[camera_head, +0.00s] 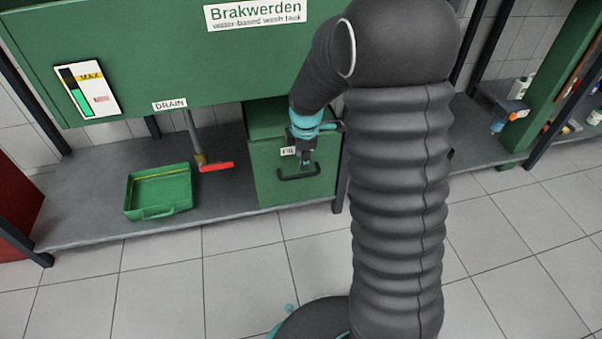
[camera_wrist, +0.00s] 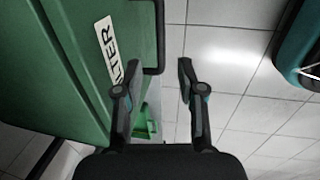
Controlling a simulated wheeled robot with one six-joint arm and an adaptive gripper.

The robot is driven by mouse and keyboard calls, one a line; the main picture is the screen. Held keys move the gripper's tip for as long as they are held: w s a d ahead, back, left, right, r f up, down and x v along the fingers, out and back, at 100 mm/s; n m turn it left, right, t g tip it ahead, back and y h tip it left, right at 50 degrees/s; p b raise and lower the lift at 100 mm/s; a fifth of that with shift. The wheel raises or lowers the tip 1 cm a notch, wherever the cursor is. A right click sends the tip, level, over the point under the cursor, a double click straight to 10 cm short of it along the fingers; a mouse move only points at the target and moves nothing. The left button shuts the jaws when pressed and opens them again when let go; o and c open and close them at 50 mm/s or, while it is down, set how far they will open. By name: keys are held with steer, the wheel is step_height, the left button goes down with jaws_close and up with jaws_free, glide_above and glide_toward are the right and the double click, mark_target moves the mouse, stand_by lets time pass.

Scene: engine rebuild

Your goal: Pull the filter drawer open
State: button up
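The green filter drawer (camera_head: 268,178) is below the wash tank, with a black bar handle (camera_head: 298,174) on its front. My gripper (camera_head: 305,160) is at the drawer front, just above the handle, and partly covers the label. In the wrist view the drawer front (camera_wrist: 75,60) fills the left side, with its white label (camera_wrist: 108,48). The handle (camera_wrist: 160,40) lies ahead, in the gap between my two spread fingertips (camera_wrist: 158,66). My gripper is open and empty. I cannot tell whether the fingers touch the handle. My arm hides part of the drawer's right side.
A green tray (camera_head: 160,191) sits on the grey shelf (camera_head: 90,213) to the left. A drain pipe with a red lever (camera_head: 217,167) hangs between tray and drawer. The green wash tank (camera_head: 160,60) overhangs the drawer. The tiled floor (camera_head: 240,245) in front is clear.

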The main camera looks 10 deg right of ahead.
mark_target(301, 175)
steer(key=f, duration=0.2)
steer(key=w+f, duration=0.1)
steer(key=f, duration=0.2)
steer(key=f+b, duration=0.1)
steer(key=f, duration=0.1)
steer(key=shift+w+f, duration=0.2)
steer(key=shift+f, duration=0.15)
jaws_close()
